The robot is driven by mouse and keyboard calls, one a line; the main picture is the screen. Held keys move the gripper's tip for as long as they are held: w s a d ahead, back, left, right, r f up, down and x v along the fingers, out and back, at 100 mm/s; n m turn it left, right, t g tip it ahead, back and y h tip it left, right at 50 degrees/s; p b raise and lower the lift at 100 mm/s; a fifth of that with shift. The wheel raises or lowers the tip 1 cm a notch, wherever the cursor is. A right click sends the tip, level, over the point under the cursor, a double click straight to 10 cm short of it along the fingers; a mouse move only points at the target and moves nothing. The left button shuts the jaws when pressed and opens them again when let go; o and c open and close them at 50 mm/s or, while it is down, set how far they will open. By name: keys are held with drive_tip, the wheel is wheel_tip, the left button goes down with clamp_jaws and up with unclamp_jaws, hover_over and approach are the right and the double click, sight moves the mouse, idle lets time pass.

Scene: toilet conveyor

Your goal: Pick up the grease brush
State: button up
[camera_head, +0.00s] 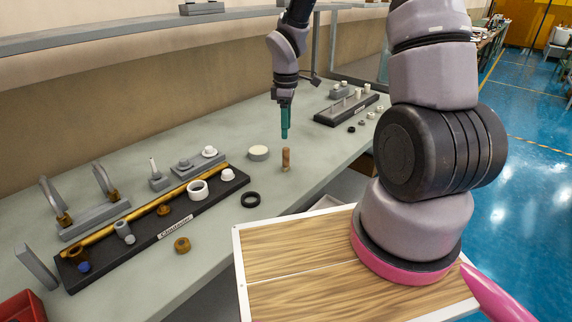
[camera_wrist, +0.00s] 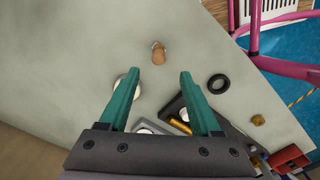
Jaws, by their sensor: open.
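The grease brush (camera_head: 286,159) appears to be the small brown wooden-handled thing standing upright on the grey-green bench. It also shows in the wrist view (camera_wrist: 158,54), just beyond the fingertips and roughly midway between them. Its bristles cannot be made out. My gripper (camera_head: 285,136) points down above the bench, with its teal fingertips a little above the brush in the head view. In the wrist view my gripper (camera_wrist: 160,76) has its two fingers spread, with nothing between them.
A round pale-topped tin (camera_head: 258,153) stands left of the brush. A black ring (camera_head: 250,200) lies nearer. A dark labelled tray (camera_head: 150,250) with parts lies at left, and another dark tray (camera_head: 335,119) lies behind at right. Bare bench surrounds the brush.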

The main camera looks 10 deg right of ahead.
sight(286, 148)
wheel_tip(286, 148, down, 6)
drive_tip(key=shift+f, duration=0.1)
drive_tip(key=f, duration=0.4)
drive_tip(key=shift+w+f, duration=0.2)
drive_tip(key=shift+f, duration=0.2)
clamp_jaws()
